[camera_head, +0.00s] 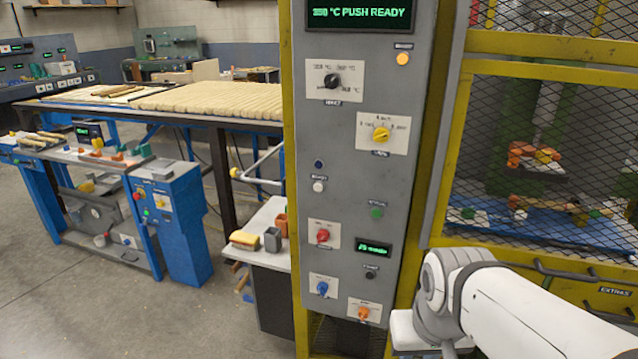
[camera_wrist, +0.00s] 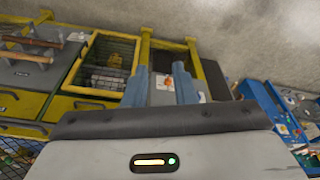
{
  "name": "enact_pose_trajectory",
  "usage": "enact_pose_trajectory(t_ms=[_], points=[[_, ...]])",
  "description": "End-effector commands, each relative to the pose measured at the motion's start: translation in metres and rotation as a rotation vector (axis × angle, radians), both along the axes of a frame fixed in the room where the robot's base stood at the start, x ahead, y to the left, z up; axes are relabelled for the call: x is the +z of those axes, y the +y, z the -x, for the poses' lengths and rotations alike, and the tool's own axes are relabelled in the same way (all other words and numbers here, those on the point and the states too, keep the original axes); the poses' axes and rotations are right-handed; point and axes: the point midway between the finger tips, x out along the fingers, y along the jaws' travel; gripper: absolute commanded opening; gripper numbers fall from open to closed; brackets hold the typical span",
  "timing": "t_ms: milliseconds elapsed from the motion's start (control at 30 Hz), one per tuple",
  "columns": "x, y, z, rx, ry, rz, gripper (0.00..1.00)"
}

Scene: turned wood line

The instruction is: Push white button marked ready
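A small round white button (camera_head: 319,186) sits on the left side of the tall grey control panel (camera_head: 350,215), below a dark blue button (camera_head: 319,164). A tiny label lies between the two buttons, too small to read for sure. The green display (camera_head: 362,14) at the panel's top reads "PUSH READY" after a temperature. My gripper (camera_wrist: 161,82) shows in the wrist view with its two fingers apart and nothing held between them. In the head view only my white arm shows at lower right, and the gripper is hidden. I cannot make out the white button in the wrist view.
The panel also carries a black knob (camera_head: 333,81), a yellow knob (camera_head: 381,134), a green button (camera_head: 377,213), a red knob (camera_head: 322,236), a blue knob (camera_head: 322,288) and an orange knob (camera_head: 363,313). A yellow-framed mesh cage (camera_head: 545,150) stands right. Open floor lies left.

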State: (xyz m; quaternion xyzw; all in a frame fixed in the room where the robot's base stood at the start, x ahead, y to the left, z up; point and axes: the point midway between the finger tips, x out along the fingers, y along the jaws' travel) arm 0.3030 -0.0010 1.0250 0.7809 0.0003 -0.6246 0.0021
Motion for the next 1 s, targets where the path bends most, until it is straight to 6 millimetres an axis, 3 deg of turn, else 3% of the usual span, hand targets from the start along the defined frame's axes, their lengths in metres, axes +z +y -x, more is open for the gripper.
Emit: enact_pose_trajectory(t_ms=[300,1000], points=[[0.0,0.0,0.0,0.0,0.0,0.0,0.0],[0.0,0.0,0.0,0.0,0.0,0.0,0.0]])
